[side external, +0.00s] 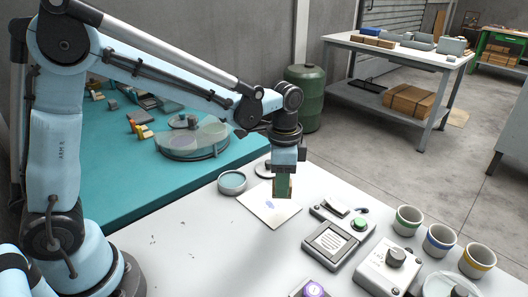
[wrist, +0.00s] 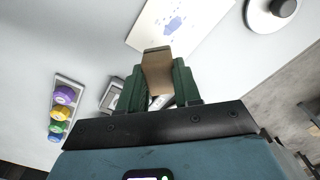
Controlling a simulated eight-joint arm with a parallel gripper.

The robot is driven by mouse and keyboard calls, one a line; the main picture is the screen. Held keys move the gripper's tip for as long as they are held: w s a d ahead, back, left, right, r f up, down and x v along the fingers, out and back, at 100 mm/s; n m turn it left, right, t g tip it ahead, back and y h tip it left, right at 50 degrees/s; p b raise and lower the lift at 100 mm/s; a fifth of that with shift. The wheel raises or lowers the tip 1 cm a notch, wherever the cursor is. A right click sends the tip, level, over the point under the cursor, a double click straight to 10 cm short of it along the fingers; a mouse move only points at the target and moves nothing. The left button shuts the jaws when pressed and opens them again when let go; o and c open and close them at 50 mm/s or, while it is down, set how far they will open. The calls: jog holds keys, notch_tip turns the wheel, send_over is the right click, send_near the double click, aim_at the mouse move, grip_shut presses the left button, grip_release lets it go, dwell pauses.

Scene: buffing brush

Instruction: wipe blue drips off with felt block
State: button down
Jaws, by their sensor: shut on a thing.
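My gripper (side external: 282,192) is shut on a tan-brown felt block, held between its green fingers above the pale panel (side external: 285,214). In the wrist view the felt block (wrist: 157,72) sticks out between the fingers of my gripper (wrist: 158,88). The panel (wrist: 203,14) lies just beyond the block in that view. A patch of blue drips (wrist: 174,24) marks it, with smaller specks nearby. In the side view the blue drips (side external: 269,204) look faint. I cannot tell whether the block touches the panel.
A round tin (side external: 232,182) stands left of the panel. A box with a green button (side external: 360,224), a display unit (side external: 336,243), a knob box (side external: 388,268) and several striped cups (side external: 439,241) stand to the right. The white table's front left is mostly clear.

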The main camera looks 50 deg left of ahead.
jog(key=shift+r, duration=1.3)
jog(key=w+d+r+n, duration=0.2)
jog(key=w+d+n, duration=0.25)
jog(key=n, duration=0.45)
jog(key=w+a+f, duration=0.1)
jog(key=a+f, duration=0.1)
jog(key=a, duration=0.1)
jog(key=w+a+f, duration=0.4)
jog(key=a, duration=0.1)
jog(key=shift+w+a+f, duration=0.2)
jog(key=shift+a, duration=0.1)
jog(key=shift+f, duration=2.05)
jog(key=shift+f, duration=0.1)
